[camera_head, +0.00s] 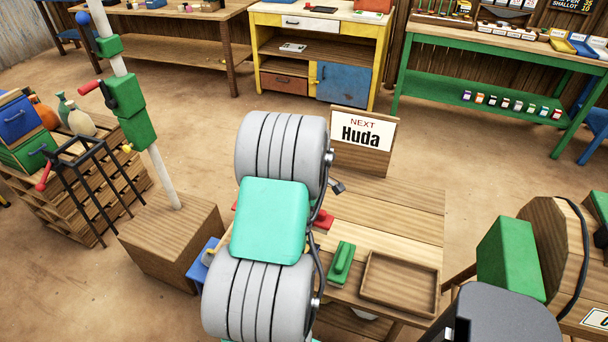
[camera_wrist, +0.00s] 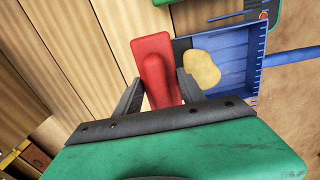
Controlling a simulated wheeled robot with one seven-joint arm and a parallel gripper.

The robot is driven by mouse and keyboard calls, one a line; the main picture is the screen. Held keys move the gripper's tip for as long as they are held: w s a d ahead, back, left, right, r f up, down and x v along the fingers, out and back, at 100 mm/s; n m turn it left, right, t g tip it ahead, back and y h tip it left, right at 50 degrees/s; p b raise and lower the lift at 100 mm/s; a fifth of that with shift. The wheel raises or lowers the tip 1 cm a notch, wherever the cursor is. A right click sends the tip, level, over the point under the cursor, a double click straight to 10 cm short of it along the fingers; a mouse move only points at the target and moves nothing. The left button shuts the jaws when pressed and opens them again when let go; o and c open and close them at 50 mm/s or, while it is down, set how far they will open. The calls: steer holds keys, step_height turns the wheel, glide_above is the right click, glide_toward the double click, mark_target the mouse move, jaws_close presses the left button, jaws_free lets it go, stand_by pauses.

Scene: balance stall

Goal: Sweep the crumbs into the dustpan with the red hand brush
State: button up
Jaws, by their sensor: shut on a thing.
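The red hand brush (camera_wrist: 156,68) is between the two fingers of my gripper (camera_wrist: 162,76) in the wrist view, and the gripper is shut on it. A dark strip shows along the brush's right side. Part of the red brush (camera_head: 323,220) also shows beside my arm in the head view. The blue dustpan (camera_wrist: 232,72) lies right of the brush, its handle pointing right. The crumbs (camera_wrist: 202,69) form a pale yellow patch over the pan's brush-side part, close to the dark strip. In the head view, my arm hides my gripper, the crumbs and most of the dustpan (camera_head: 204,253).
A green brush-like block (camera_head: 342,264) and a shallow wooden tray (camera_head: 399,283) are on the wooden table (camera_head: 415,205). A "NEXT Huda" sign (camera_head: 363,138) stands at its back edge. A wooden box with a white post (camera_head: 165,180) stands left. The table's back right is clear.

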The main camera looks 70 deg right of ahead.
steer(key=shift+r+p, duration=0.7)
steer(key=shift+r, duration=0.7)
steer(key=shift+w, duration=0.1)
